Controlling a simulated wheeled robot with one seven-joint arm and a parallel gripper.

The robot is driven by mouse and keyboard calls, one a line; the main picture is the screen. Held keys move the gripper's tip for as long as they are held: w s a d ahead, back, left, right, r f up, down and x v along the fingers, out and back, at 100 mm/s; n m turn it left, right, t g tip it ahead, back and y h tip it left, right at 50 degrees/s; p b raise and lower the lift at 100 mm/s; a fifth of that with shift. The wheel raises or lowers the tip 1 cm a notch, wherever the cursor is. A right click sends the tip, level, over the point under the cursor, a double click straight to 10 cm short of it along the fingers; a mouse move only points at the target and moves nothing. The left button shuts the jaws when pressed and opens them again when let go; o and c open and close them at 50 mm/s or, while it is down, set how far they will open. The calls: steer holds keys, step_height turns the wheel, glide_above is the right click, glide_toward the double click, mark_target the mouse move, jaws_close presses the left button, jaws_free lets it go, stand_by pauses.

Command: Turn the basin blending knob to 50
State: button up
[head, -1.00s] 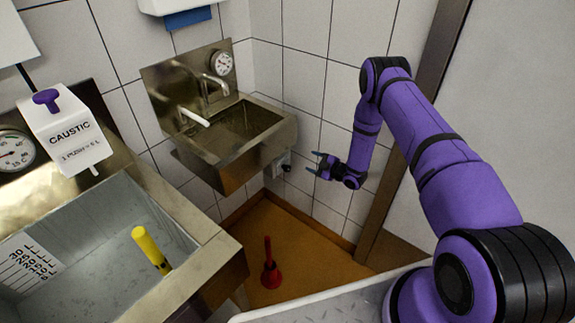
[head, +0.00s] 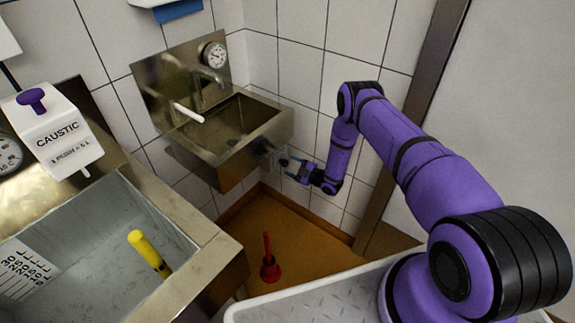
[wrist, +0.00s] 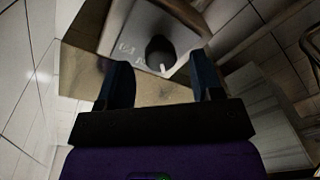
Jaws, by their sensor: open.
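The blending knob (wrist: 160,52) is a dark round knob with a small white pointer mark on a grey box (wrist: 128,38) with faint, unreadable numerals. In the head view the knob (head: 284,162) sits low at the right side of the small steel basin (head: 240,125). My gripper (wrist: 165,80) is open, with one finger at either side below the knob in the wrist view, and nothing is between the fingers. In the head view my gripper (head: 293,170) is right beside the knob. Contact cannot be told. A dial gauge (head: 215,55) is on the basin's backplate.
A large steel sink (head: 100,230) holding a yellow-handled tool (head: 148,252) is at the left, with a white caustic dispenser (head: 55,130) above it. A red plunger (head: 269,262) stands on the orange floor. A tiled wall (head: 340,55) is close behind my arm.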

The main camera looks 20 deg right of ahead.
steer(key=shift+x, duration=1.2)
steer(key=shift+c, duration=0.3)
steer(key=c, duration=0.8)
steer(key=shift+c, duration=0.2)
steer(key=shift+m, duration=0.3)
steer(key=m+t, duration=0.1)
steer(key=m, duration=0.8)
steer(key=m+t, duration=0.1)
steer(key=m, duration=0.8)
steer(key=shift+s+a+f+h, duration=0.15)
steer(key=shift+s+h, duration=0.05)
steer(key=shift+h, duration=0.2)
steer(key=shift+m, duration=0.4)
